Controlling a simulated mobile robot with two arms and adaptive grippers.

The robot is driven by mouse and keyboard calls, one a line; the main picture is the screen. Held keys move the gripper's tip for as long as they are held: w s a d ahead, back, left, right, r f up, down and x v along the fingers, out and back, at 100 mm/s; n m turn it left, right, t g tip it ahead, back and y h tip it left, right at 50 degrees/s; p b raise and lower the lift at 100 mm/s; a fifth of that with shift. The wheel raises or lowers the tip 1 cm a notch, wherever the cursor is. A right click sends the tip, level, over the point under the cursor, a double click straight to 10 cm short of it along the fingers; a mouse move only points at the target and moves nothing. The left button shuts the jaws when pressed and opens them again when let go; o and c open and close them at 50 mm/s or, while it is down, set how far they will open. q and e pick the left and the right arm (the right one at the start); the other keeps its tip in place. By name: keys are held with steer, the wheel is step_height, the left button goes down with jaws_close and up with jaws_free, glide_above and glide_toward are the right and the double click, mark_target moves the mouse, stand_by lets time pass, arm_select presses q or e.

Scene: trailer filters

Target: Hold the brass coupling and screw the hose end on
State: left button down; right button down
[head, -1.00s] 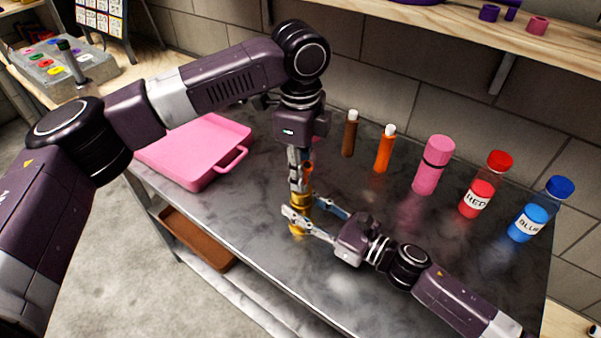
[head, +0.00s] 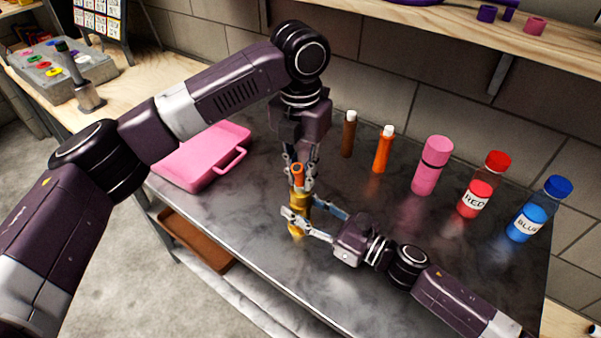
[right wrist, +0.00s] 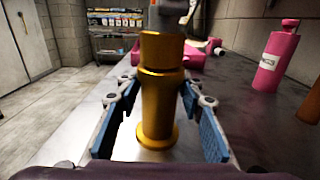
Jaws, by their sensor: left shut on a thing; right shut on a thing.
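The brass coupling (head: 297,222) stands upright on the grey metal table. My right gripper (head: 302,208) is shut on it from the right, with a finger on either side; the coupling also fills the middle of the right wrist view (right wrist: 158,100). The hose end is in line with the coupling's top. Whether their threads are engaged is too small to tell.
A pink case (head: 200,158) lies behind left on the table (head: 385,215). A brown bottle (head: 348,135), an orange bottle (head: 382,150), a pink bottle (head: 432,165), a red bottle (head: 478,195) and a blue bottle (head: 530,215) stand along the back. The front middle is clear.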

arm_select(q)
steer(key=m, duration=0.5)
steer(key=c, duration=1.8)
jaws_free()
steer(key=shift+d+r, duration=0.1)
steer(key=shift+r, duration=0.05)
